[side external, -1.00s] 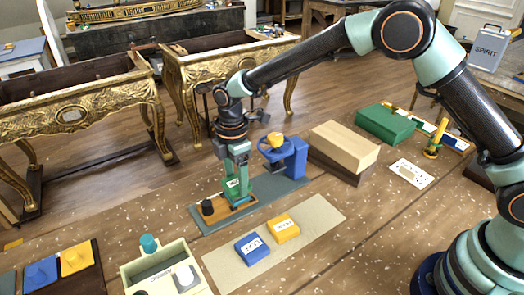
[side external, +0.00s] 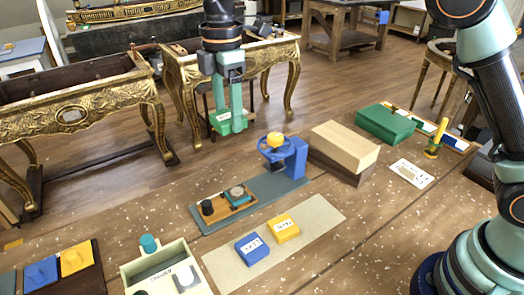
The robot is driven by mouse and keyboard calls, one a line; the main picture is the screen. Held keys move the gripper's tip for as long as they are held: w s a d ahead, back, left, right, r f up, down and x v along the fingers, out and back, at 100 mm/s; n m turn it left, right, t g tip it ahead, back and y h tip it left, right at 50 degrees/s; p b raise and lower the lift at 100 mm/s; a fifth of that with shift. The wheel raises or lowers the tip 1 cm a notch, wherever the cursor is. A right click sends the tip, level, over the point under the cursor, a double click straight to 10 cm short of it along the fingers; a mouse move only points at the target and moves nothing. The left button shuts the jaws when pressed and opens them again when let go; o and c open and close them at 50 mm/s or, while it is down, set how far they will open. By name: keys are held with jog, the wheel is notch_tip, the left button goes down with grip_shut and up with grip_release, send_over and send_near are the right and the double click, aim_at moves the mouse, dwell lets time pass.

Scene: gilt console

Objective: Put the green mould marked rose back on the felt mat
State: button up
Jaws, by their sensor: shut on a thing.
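The green mould (side external: 222,122) has a white label, too small to read here. My gripper (side external: 228,112) is shut on it and holds it in the air, above and behind the teal board. The felt mat (side external: 323,211) is a long beige strip at the front of the bench. A blue mould (side external: 252,249) and a yellow mould (side external: 283,228), both labelled, lie on the mat. Bare felt shows at its front left and at its right end.
Wooden blocks (side external: 343,146) and a green box (side external: 385,122) stand right. A cream box (side external: 163,266) stands front left.

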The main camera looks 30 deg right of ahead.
send_over(225, 268)
notch_tip(225, 268, down, 4)
notch_tip(225, 268, down, 15)
jog(key=shift+r, duration=0.15)
jog(key=shift+a+f, duration=0.1)
jog(key=shift+f, duration=2.25)
jog(key=shift+f, duration=0.15)
jog(key=o, duration=1.4)
